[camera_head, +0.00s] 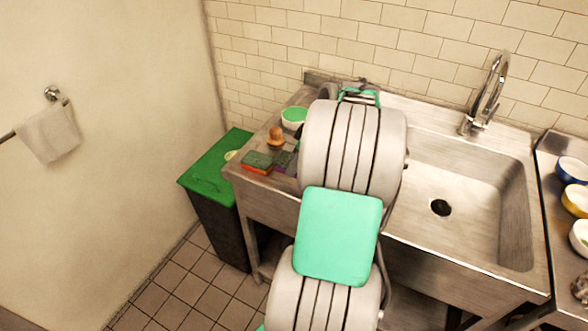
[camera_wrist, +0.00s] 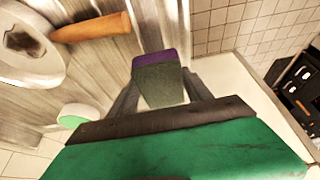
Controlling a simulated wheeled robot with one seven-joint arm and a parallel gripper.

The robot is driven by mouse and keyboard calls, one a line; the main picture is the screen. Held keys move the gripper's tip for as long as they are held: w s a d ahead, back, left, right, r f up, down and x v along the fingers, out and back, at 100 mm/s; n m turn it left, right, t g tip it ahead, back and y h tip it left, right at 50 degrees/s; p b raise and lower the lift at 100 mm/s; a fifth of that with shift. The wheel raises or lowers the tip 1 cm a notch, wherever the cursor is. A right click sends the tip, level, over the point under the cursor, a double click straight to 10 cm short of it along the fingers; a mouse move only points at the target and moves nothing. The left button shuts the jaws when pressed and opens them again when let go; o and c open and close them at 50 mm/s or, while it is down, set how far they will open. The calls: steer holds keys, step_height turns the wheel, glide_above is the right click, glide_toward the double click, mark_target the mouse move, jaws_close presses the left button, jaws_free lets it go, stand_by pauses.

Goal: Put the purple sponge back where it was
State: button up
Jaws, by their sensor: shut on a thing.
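The purple sponge (camera_wrist: 158,76), a block with a purple face and a grey-green side, is between the two dark fingers of my gripper (camera_wrist: 162,88) in the wrist view. The gripper is shut on it. In the head view my arm covers the gripper. A purple and dark shape (camera_head: 284,159) shows there at the arm's left edge, beside a green and orange sponge (camera_head: 257,162) on the left end of the sink counter. It looks like the same sponge; I cannot tell whether it touches the counter.
A wooden-looking object (camera_head: 276,138) and a green-and-white bowl (camera_head: 293,117) stand behind the sponges. A green-lidded bin (camera_head: 212,168) is left of the counter. The sink basin (camera_head: 470,200) is empty. Several bowls (camera_head: 576,200) stand at the far right.

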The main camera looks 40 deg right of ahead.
steer(key=x, duration=0.1)
steer(key=p+x, duration=0.1)
steer(key=x, duration=0.2)
steer(key=shift+d+f, duration=0.25)
steer(key=shift+f, duration=0.55)
steer(key=o, duration=1.2)
steer(key=shift+d+r, duration=0.1)
steer(key=shift+r, duration=0.35)
steer(key=v, duration=1.1)
steer(key=w+a+r+m+g, duration=0.1)
steer(key=w+a, duration=0.1)
steer(key=a, duration=0.8)
steer(key=w+a+r+m, duration=0.1)
steer(key=w+a+r, duration=0.1)
steer(key=a, duration=0.8)
steer(key=shift+m+h, duration=0.8)
steer(key=shift+m, duration=0.1)
steer(key=s+a+f, duration=0.1)
steer(key=s+a, duration=0.2)
steer(key=a, duration=0.1)
steer(key=s+a+f, duration=0.1)
steer(key=s+a, duration=0.2)
steer(key=a, duration=0.2)
steer(key=s+a+f, duration=0.1)
steer(key=s+a, duration=0.2)
steer(key=a, duration=0.1)
steer(key=shift+a+f+b, duration=0.1)
steer(key=shift+a+b, duration=0.2)
